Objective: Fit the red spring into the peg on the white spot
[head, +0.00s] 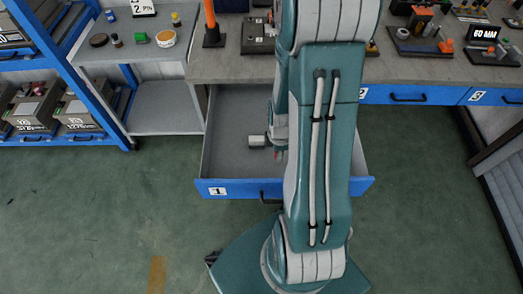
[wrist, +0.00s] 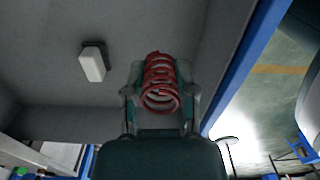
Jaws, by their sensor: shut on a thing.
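A red coil spring (wrist: 160,82) is held between the two fingers of my gripper (wrist: 160,72) in the wrist view. My gripper is shut on it, and one open end of the coil faces the camera. In the head view my arm hangs over the open drawer (head: 225,165), and a small speck of red shows by the gripper end, which is mostly hidden behind the arm. I cannot make out a peg on a white spot in either view.
A small pale block (wrist: 92,64) lies on the grey drawer floor, apart from my gripper. The drawer's blue front (head: 235,188) bears the number 1. The grey workbench (head: 215,68) above carries several fixtures. A blue shelf rack (head: 75,90) stands at left.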

